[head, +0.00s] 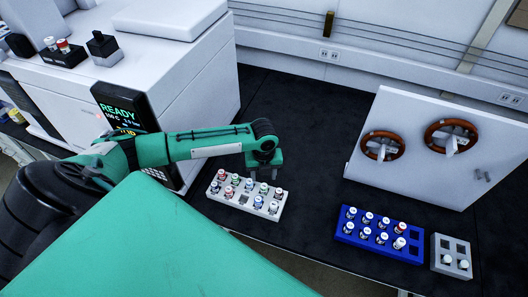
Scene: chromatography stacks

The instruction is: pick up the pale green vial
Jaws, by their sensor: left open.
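A white rack (236,207) stands on the dark bench and holds two rows of small capped vials. A vial with a greenish cap (264,188) is in its back row, below my left gripper; another greenish-looking vial (235,179) is further left in that row. I cannot tell which is the pale green one. My left gripper (265,176) points down over the back row's right half, open, its fingers partly hiding the vials behind. Whether it touches a vial cannot be told. My right gripper is not in view.
A blue rack (377,246) with several vials and a small grey rack (451,257) with two vials stand at the right. A white panel with two brown rings (420,175) is behind them. A white instrument (165,60) with a READY screen is at the left.

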